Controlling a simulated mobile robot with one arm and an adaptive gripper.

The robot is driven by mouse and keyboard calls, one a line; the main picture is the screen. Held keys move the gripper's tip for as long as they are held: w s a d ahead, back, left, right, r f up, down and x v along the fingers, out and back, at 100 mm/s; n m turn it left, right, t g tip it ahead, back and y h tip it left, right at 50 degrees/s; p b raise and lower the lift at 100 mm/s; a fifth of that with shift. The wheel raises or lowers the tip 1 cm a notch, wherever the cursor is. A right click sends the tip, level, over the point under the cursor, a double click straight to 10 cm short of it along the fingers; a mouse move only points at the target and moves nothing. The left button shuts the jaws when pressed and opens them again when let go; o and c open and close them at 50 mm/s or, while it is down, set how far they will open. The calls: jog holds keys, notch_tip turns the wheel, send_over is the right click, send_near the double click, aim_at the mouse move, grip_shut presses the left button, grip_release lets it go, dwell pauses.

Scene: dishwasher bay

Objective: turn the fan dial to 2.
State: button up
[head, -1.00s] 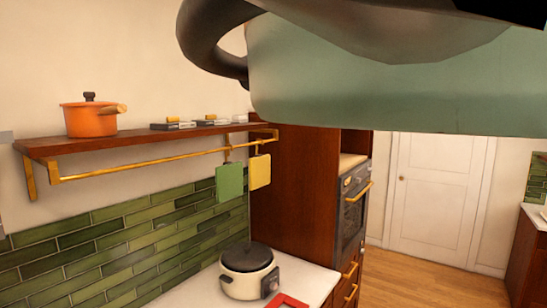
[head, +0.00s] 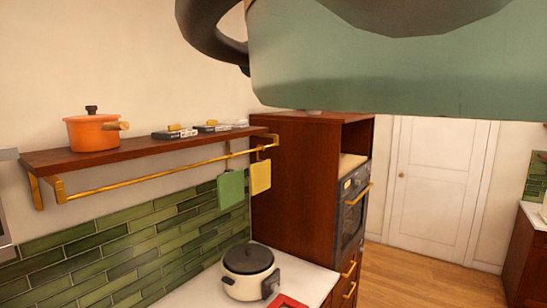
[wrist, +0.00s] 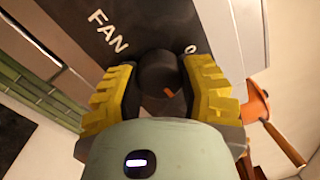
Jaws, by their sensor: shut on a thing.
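In the wrist view the fan dial (wrist: 157,68) is a dark round knob with a small orange mark, at its lower right as pictured. It sits on a dark panel (wrist: 125,20) with the white word FAN and a white figure, apparently 0, at upper right. My gripper (wrist: 158,84) has its yellow ridged fingers on both sides of the dial and is shut on it. No figure 2 can be read; part of the panel is hidden by the fingers. The dial and gripper do not show in the head view.
A wooden shelf (head: 150,150) holds an orange pot (head: 93,132), with a brass rail (head: 150,178) below. A rice cooker (head: 247,272) stands on the white counter (head: 205,291). A tall wooden oven cabinet (head: 295,190) and a white door (head: 437,185) lie beyond. A grey metal edge (head: 5,210) shows at far left.

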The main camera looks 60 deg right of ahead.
jog(key=shift+d+f+m, duration=0.1)
jog(key=shift+f+m, duration=0.05)
jog(key=shift+m, duration=0.45)
jog(key=o, duration=1.2)
jog(key=shift+o, duration=0.2)
jog(key=s, duration=1.2)
jog(key=shift+f, duration=0.35)
